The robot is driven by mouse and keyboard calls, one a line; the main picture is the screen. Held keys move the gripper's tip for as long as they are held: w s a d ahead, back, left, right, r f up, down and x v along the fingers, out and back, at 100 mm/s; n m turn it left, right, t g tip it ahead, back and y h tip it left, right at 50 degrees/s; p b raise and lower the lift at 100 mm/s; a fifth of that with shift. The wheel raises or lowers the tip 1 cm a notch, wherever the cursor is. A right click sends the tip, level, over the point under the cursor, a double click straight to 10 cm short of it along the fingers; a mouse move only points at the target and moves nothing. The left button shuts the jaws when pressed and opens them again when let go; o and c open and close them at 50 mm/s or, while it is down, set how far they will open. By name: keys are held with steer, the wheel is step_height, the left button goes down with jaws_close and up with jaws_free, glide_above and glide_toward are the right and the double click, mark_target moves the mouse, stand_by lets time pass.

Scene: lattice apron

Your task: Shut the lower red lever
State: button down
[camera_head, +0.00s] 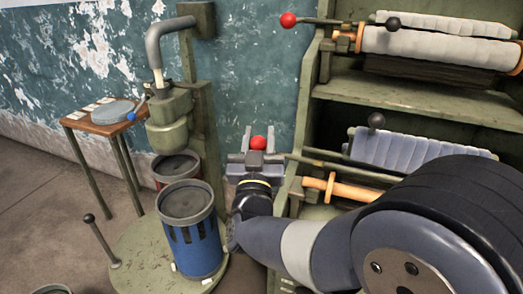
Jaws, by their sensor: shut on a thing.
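The lower red lever has a round red knob (258,143) and a thin rod (345,167) that runs right along the front of the green rack. My gripper (258,160) is at the knob end of this lever, its grey fingers around the lever just below the knob. It is shut on the lever. My arm hides part of the lower rack and may hide part of the rod. The upper red lever, with its red knob (288,20), sticks out left from the rack's top and is apart from my gripper.
The green rack (425,105) holds pale rolls (435,46) and black-knobbed levers (376,121). To the left stand a green machine (170,115), a blue canister (190,235) on a round base, and a small wooden table (104,120). Bare floor shows at the lower left.

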steer(key=shift+s+a+f+n+t+y+b, duration=0.15)
steer(key=shift+s+f+t+b, duration=0.3)
steer(key=shift+b, duration=0.85)
steer(key=shift+s+a+f+n+t+y+b, duration=0.25)
steer(key=shift+f+b, duration=0.35)
steer(key=shift+b, duration=0.7)
steer(key=shift+s+d+f+n+t+b, duration=0.15)
steer(key=shift+f+t+b, duration=0.35)
steer(key=shift+b, duration=0.8)
steer(key=shift+n+t+y, duration=0.4)
steer(key=shift+n+t, duration=0.35)
steer(key=shift+t, duration=0.05)
steer(key=f+b, duration=0.1)
steer(key=b, duration=0.2)
steer(key=s+f+b, duration=0.1)
steer(key=f+b, duration=0.1)
steer(key=b, duration=0.2)
steer(key=s+f+b, duration=0.1)
steer(key=b, duration=0.2)
steer(key=shift+a+f+b, duration=0.15)
steer(key=shift+a+b, duration=0.25)
steer(key=c, duration=1)
jaws_free()
steer(key=shift+s, duration=0.1)
steer(key=v, duration=1)
steer(key=shift+s+f, duration=0.3)
